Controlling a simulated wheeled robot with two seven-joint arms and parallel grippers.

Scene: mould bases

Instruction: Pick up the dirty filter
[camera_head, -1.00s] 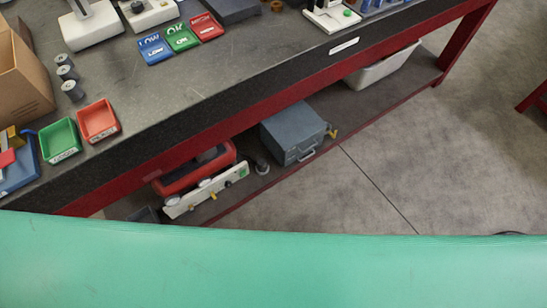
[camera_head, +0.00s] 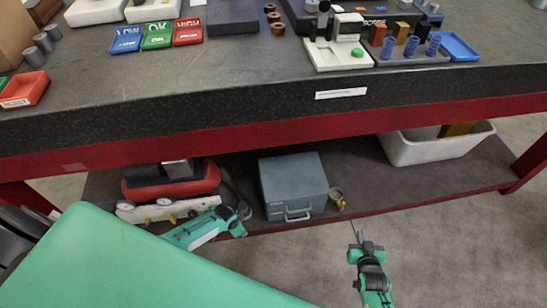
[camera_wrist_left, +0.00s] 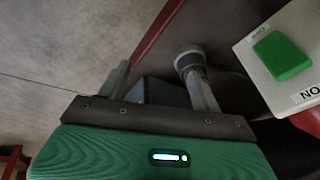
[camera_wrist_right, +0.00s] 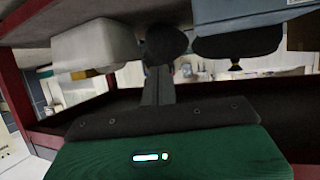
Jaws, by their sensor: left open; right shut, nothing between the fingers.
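A short grey cylinder with a dark round end (camera_wrist_left: 188,60), which may be the dirty filter, shows in the left wrist view. It lies by the right-hand finger of my left gripper (camera_wrist_left: 160,85); I cannot tell whether they touch. The gripper's fingers are apart. In the head view my left gripper (camera_head: 241,212) is at the lower shelf, between the white gauge panel (camera_head: 165,210) and the grey metal box (camera_head: 293,186), and hides the cylinder. My right gripper (camera_head: 357,230) is shut and empty in front of the shelf; its closed fingers show in the right wrist view (camera_wrist_right: 158,85).
The red workbench's lower shelf (camera_head: 370,195) also holds a red compressor-like unit (camera_head: 170,182), a small brass-coloured fitting (camera_head: 337,197) and a white bin (camera_head: 425,150). The thick benchtop edge (camera_head: 260,105) overhangs. Floor in front of the right side is clear.

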